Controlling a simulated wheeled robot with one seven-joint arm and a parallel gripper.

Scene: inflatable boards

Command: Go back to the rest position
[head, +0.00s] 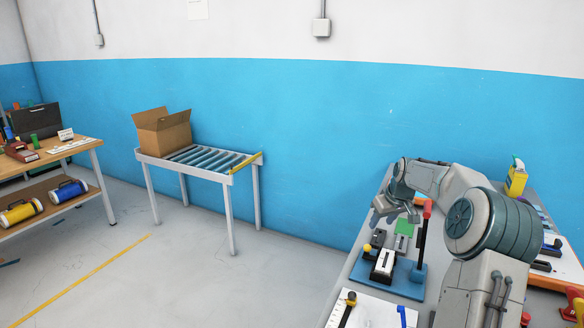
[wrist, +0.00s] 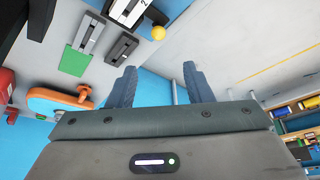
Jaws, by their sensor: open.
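My gripper (head: 384,214) is at the end of my bent arm, above the left edge of the workbench at the right of the head view. In the wrist view its two fingers (wrist: 158,86) stand apart with nothing between them. A blue board fixture (head: 405,275) with a white-and-black block (head: 384,263) and a red-topped post (head: 424,225) stands on the bench just below and in front of my gripper. A green square (head: 405,227) lies behind it, and it also shows in the wrist view (wrist: 75,62). My gripper touches none of these.
A yellow bottle (head: 516,180) stands at the bench's back. A white sheet with tools (head: 372,312) lies at its front. A roller conveyor (head: 205,160) with an open cardboard box (head: 163,130) stands by the blue wall. A wooden table (head: 60,165) is far left. The floor between is clear.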

